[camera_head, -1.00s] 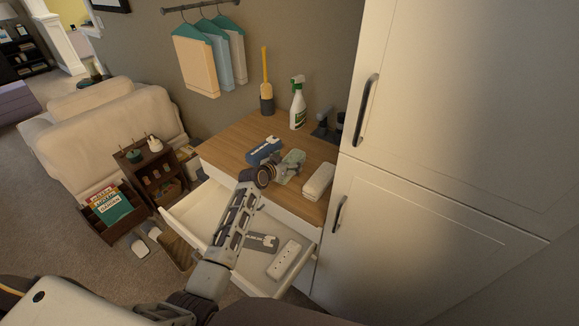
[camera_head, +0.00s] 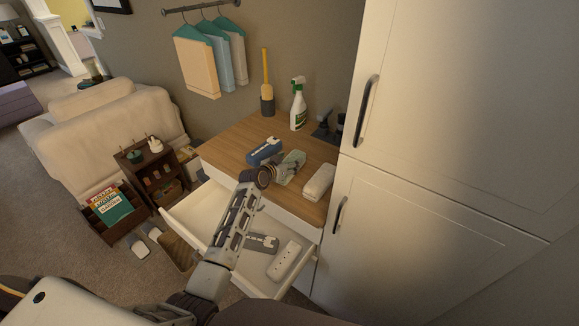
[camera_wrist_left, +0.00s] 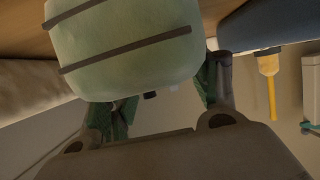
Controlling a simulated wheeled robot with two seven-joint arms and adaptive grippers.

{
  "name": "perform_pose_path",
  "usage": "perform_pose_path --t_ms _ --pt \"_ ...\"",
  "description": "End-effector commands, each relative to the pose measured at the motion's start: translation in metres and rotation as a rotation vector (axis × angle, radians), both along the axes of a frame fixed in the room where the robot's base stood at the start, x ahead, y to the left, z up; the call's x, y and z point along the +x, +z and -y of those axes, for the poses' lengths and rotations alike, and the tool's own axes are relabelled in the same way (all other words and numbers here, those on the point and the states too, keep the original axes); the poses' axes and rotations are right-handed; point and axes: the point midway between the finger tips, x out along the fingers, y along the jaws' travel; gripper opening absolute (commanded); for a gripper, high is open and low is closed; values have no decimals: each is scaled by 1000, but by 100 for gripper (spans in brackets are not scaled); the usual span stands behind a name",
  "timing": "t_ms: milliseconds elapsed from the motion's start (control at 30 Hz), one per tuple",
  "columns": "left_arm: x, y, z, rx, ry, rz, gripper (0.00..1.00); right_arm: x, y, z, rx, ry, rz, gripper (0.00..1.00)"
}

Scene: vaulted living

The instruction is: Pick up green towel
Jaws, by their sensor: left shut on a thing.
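The green towel (camera_head: 293,163) is a rolled or folded bundle at the wooden top of the drawer cabinet. In the left wrist view the towel (camera_wrist_left: 125,45) is pale green with dark stripes and fills the upper left. My left gripper (camera_head: 281,170) is at the towel's near side, shut on it. In the left wrist view its two fingers (camera_wrist_left: 165,95) reach the towel's edge, with the grip itself partly hidden. I cannot tell whether the towel is clear of the wood. My right gripper is not in view.
A blue item (camera_head: 265,151) lies left of the towel and a pale rolled item (camera_head: 319,182) right of it. A spray bottle (camera_head: 298,105) stands behind. My arm passes over an open white drawer (camera_head: 195,219) holding several items. A tall white cabinet (camera_head: 430,215) borders the right.

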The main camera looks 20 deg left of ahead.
Motion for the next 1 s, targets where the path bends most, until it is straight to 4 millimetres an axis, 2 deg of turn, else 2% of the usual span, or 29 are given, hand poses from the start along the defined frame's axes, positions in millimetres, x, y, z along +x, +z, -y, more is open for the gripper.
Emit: perform_pose_path --t_ms 167,333,800,1000 --pt "-1 -2 0 0 -1 -6 33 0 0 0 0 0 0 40" --pt "-1 8 0 2 -1 -4 33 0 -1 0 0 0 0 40" --pt "0 75 0 2 0 2 33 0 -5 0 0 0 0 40" --pt "0 94 0 1 -1 -1 33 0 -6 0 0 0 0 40"
